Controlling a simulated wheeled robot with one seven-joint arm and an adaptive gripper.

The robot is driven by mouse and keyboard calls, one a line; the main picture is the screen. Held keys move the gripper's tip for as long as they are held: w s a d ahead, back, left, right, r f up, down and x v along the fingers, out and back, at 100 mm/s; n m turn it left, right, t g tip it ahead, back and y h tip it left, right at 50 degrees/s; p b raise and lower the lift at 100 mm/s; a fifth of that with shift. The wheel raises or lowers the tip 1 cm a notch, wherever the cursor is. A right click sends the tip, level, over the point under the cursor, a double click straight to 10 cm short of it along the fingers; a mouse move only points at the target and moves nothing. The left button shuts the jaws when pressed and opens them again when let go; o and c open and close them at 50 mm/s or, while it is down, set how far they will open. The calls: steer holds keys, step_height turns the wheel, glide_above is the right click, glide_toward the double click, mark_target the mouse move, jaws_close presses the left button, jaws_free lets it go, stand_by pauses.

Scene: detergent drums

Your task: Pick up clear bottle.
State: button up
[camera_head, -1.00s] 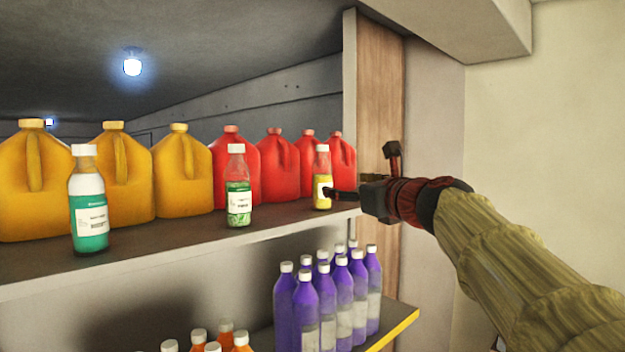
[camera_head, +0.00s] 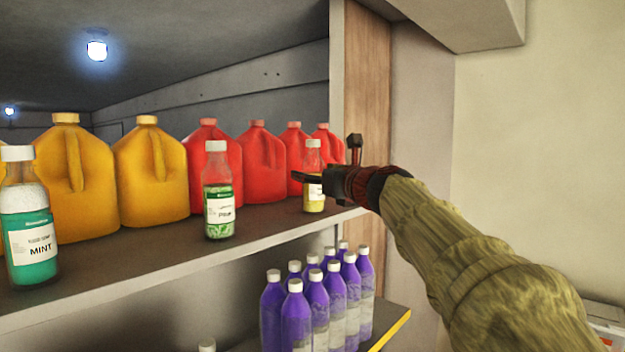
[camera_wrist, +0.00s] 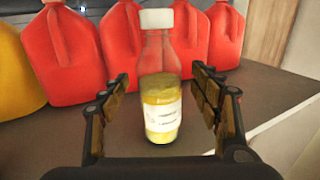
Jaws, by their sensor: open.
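A clear bottle with yellow contents, a white cap and a white label (camera_wrist: 161,100) stands upright on the shelf in the wrist view, between the spread fingers of my gripper (camera_wrist: 165,115). Neither finger appears to touch it. In the head view the same clear bottle (camera_head: 313,160) stands near the shelf's right end, partly hidden by my gripper (camera_head: 325,163). Two more clear bottles stand on this shelf: one with green contents (camera_head: 218,195) in the middle, and one with a green "MINT" label (camera_head: 30,225) at the far left.
Red jugs (camera_head: 263,160) and yellow jugs (camera_head: 150,180) stand in a row behind the clear bottles. A wooden post (camera_head: 365,90) rises at the shelf's right end. Purple bottles (camera_head: 318,310) stand on the shelf below. Bare shelf (camera_wrist: 255,90) lies right of the fingers.

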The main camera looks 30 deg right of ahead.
steer(key=shift+w, duration=0.8)
steer(key=shift+s, duration=0.1)
steer(key=c, duration=1.5)
